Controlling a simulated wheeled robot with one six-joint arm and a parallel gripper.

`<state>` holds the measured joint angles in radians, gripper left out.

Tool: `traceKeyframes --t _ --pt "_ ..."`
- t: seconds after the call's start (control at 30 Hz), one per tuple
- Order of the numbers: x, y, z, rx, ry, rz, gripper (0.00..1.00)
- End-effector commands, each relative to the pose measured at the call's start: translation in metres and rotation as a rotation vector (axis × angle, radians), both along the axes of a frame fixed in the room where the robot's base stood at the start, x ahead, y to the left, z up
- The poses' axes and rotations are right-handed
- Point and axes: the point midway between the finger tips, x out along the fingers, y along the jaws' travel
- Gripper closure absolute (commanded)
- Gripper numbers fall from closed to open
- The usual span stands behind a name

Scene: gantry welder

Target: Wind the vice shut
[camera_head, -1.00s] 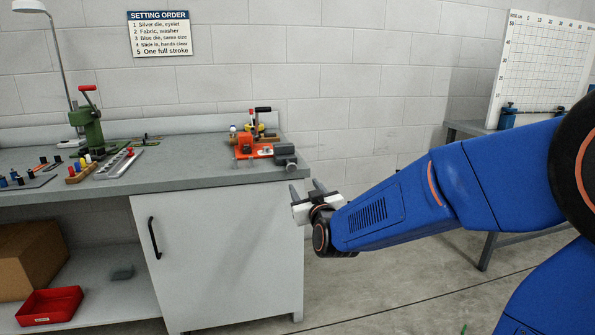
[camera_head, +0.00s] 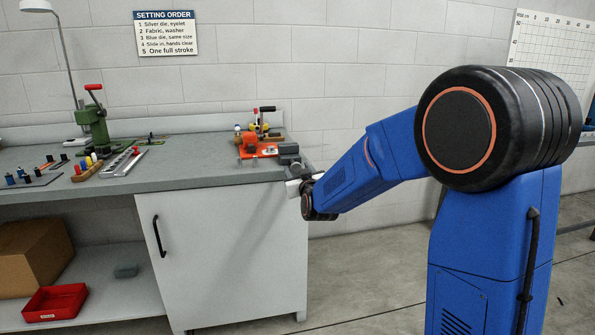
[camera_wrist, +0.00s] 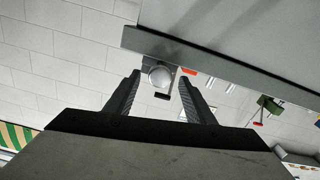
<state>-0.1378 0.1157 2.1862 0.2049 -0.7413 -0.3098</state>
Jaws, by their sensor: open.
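What looks like the vice is a small grey block (camera_head: 289,150) at the right front corner of the bench, beside an orange-red device (camera_head: 258,149). My gripper (camera_head: 299,176) is just below and in front of this corner, partly hidden by its own wrist. In the wrist view my gripper (camera_wrist: 160,77) is open, with its two dark fingers spread. A round silver knob (camera_wrist: 160,75), apparently the end of the vice's screw, shows between the fingertips. A gap shows on both sides of it, and I cannot tell how far in depth it is from the fingers.
The bench edge (camera_wrist: 215,65) runs close past the fingers in the wrist view. A green press (camera_head: 93,122) and dies on trays stand at the bench's left. The cabinet door (camera_head: 225,255) is below. The floor to the right is open.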

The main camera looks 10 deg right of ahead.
Motion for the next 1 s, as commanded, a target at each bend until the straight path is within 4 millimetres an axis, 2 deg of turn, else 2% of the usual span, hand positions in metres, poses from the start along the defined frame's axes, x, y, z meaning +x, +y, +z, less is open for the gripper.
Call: traceKeyframes --t 0.13,0.4,0.43,0.5,0.6,1.0 --pt "0.0071 -0.0001 -0.0001 0.000 0.000 0.000 0.51" --pt "0.0078 -0.0001 0.0000 0.000 0.000 0.000 0.51" --pt "0.0078 -0.0002 0.0000 0.000 0.000 0.000 0.56" --pt "0.0077 -0.0002 0.0000 -0.001 0.000 0.000 0.72" --pt "0.0076 -0.0002 0.0000 -0.001 0.000 0.000 0.92" --pt "0.0075 -0.0003 -0.0001 0.062 0.000 0.000 0.92"
